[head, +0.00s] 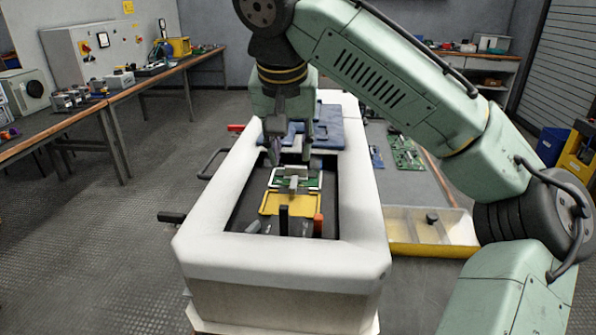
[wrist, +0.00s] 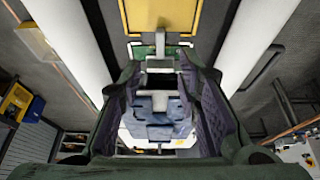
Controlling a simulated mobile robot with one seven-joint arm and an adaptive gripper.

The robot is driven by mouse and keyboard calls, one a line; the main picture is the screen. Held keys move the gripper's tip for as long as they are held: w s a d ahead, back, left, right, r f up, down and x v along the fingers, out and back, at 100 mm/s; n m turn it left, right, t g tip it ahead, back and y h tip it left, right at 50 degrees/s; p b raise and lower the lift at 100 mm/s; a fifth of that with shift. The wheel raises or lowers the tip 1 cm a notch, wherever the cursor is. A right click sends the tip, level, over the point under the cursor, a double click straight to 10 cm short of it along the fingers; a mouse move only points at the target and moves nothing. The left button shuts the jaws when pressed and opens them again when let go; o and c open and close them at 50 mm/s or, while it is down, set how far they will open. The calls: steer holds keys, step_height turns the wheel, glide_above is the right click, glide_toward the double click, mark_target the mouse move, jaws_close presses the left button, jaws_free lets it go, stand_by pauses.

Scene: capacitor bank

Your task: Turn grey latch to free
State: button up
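A grey latch-like piece (head: 293,184) sits across a green board inside the recess of a white housing (head: 215,235). In the wrist view this grey piece (wrist: 159,66) shows above the middle, between and beyond the fingers. My gripper (head: 291,152) is over the far part of the recess, above and behind the grey piece. In the wrist view my gripper (wrist: 163,110) has its two fingers wide apart, with nothing visibly held. I cannot tell which way the latch is turned.
A yellow frame (head: 268,209) lies nearer in the recess, with a black upright lever (head: 284,221) and an orange one (head: 318,226) at the near edge. A blue part (head: 328,131) lies at the far end. A yellow-edged tray (head: 405,248) stands right of the housing.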

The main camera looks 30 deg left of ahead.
mark_target(293, 183)
steer(key=p+x, duration=0.1)
steer(key=x, duration=0.7)
steer(key=shift+f, duration=0.4)
steer(key=shift+c, duration=0.3)
jaws_close()
